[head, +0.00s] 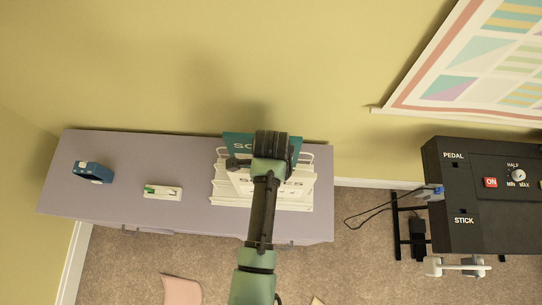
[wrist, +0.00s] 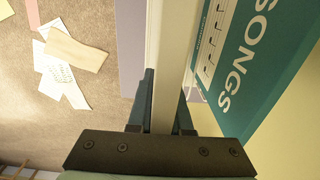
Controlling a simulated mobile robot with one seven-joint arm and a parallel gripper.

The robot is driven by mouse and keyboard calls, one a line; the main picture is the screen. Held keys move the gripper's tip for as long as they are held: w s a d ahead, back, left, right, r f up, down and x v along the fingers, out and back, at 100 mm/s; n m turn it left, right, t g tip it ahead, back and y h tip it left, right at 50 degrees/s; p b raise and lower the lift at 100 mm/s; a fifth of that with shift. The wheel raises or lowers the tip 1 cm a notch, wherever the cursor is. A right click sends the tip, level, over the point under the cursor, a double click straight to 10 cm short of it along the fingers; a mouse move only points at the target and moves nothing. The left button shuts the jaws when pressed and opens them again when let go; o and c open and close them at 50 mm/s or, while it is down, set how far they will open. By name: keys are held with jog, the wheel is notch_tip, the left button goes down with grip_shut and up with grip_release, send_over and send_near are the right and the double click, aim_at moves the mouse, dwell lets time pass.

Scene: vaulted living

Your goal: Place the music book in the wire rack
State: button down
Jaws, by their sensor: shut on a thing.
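The white wire rack (head: 222,185) stands on the lilac cabinet, partly hidden by my arm. My gripper (head: 268,158) is over the rack, and its fingers (wrist: 164,118) are shut on a pale, upright book (wrist: 172,55), seen edge-on, which appears to be the music book. In the head view a pale cover with dark lettering (head: 292,187) shows beside my arm, within the rack's outline. I cannot tell whether the held book rests on the rack's floor. A teal book marked SONGS (wrist: 262,70) leans behind it, on the wall side; it also shows in the head view (head: 232,141).
The lilac cabinet top (head: 120,195) also holds a blue object (head: 92,172) and a small white-and-green box (head: 162,192), both left of the rack. Papers (wrist: 72,55) lie on the carpet. A black pedal unit (head: 480,195) stands to the right.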

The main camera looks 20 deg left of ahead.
jog(key=shift+f, duration=1.8)
jog(key=shift+f+b, duration=0.2)
jog(key=shift+b, duration=0.1)
jog(key=c, duration=0.8)
grip_release()
jog(key=shift+c, duration=0.2)
